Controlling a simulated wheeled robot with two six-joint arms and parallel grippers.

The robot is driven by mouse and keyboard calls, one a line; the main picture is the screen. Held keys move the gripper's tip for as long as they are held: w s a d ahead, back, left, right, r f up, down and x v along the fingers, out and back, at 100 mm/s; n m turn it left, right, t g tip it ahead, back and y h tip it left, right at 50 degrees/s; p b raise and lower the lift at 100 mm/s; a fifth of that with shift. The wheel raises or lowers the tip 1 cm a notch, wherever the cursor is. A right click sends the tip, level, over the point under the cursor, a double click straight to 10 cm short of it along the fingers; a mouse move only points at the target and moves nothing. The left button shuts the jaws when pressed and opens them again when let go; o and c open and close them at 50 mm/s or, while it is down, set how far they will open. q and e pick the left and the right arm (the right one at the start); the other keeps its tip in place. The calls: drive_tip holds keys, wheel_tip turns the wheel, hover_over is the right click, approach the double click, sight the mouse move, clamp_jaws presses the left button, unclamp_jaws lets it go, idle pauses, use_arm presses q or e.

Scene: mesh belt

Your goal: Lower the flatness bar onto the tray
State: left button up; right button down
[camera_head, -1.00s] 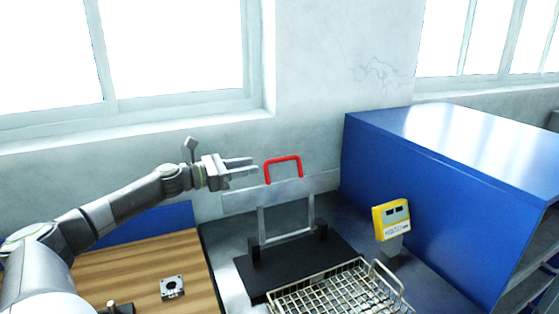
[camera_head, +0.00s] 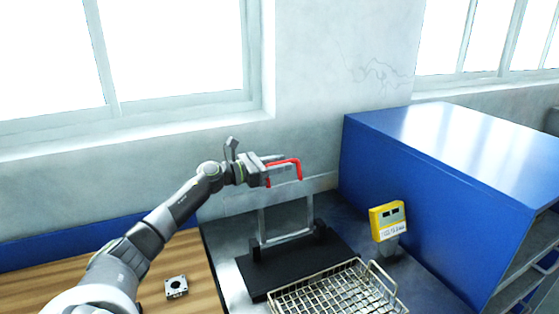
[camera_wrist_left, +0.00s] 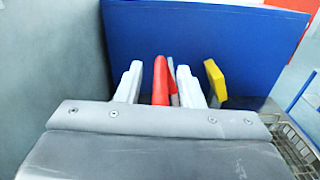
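The flatness bar (camera_head: 321,183) is a long pale bar with a red handle (camera_head: 299,168) on top. It is raised at the top of an upright frame (camera_head: 286,238) on a black base. The tray (camera_head: 330,293) is a wire mesh basket in front of the base, and its edge shows in the left wrist view (camera_wrist_left: 293,148). My left gripper (camera_head: 277,167) is at the red handle. In the left wrist view the handle (camera_wrist_left: 161,82) is between its two spread fingers, with a gap beside it. My right gripper is in neither view.
A yellow display unit (camera_head: 388,220) stands right of the frame. A large blue cabinet (camera_head: 420,190) is behind it. A wooden table (camera_head: 205,280) with a small square metal part (camera_head: 176,287) is at the left. The wall and windows are behind.

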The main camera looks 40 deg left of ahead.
use_arm(q)
drive_tip(key=shift+w, duration=0.1)
drive_tip(key=shift+c, duration=0.2)
drive_tip(key=shift+d, duration=0.1)
clamp_jaws()
drive_tip(key=s+d+m, duration=0.3)
drive_tip(key=d, duration=0.3)
drive_tip(key=s+d+f+m, duration=0.1)
drive_tip(key=s+d+m, duration=0.2)
drive_tip(key=d, duration=0.3)
drive_tip(key=shift+s+d+m+p, duration=0.3)
drive_tip(key=shift+m, duration=0.2)
drive_tip(key=shift+f, duration=0.15)
